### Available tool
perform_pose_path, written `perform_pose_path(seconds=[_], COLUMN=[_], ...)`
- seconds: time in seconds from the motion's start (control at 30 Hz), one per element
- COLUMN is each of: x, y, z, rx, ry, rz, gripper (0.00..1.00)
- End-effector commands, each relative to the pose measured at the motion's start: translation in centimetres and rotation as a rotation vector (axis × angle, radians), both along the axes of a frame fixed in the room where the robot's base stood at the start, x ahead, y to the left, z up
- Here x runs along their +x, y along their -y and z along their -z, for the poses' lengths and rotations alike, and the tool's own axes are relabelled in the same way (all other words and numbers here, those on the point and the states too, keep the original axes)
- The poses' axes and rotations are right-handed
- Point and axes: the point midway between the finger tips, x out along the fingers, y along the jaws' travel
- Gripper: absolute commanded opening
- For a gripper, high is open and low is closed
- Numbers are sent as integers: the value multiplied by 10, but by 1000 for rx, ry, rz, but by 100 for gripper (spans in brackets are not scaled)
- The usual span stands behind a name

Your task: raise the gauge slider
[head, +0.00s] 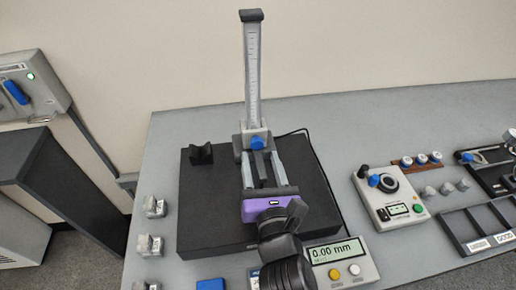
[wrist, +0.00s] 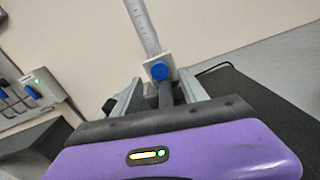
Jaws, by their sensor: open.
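The height gauge has an upright silver scale (head: 253,75) with a dark cap on a black plate; the scale also shows in the wrist view (wrist: 143,24). Its slider (head: 245,137) is a grey block with a blue knob (head: 257,143), low on the scale. In the wrist view the slider (wrist: 150,66) and blue knob (wrist: 159,71) are beyond my fingers. My gripper (head: 262,180), with its purple body, is open and points at the slider. A dark arm of the slider reaches back between the fingers; contact cannot be told. The gauge's base is partly hidden.
A readout box (head: 341,265) showing 0.00 mm stands at the plate's front right. A dark V-block (head: 201,154) sits on the black plate (head: 205,215), left of the gauge. A control box (head: 390,199) and trays stand to the right. Space above the slider beside the scale is clear.

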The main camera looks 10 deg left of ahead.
Motion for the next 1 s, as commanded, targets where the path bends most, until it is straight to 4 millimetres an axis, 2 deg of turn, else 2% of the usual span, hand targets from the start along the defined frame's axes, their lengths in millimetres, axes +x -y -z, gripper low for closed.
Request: perform_pose_path(seconds=[0.1,0.23,0.6,0.67,0.87,1.0], x=[17,28,33,33,33,33], y=[-4,-8,-9,-9,-9,-9], z=[-1,0,0,0,0,0], rx=[-1,-1,0,0,0,0], ry=[1,1,0,0,0,0], rz=[0,0,0,0,0,0], gripper=[51,51,51,41,1,0])
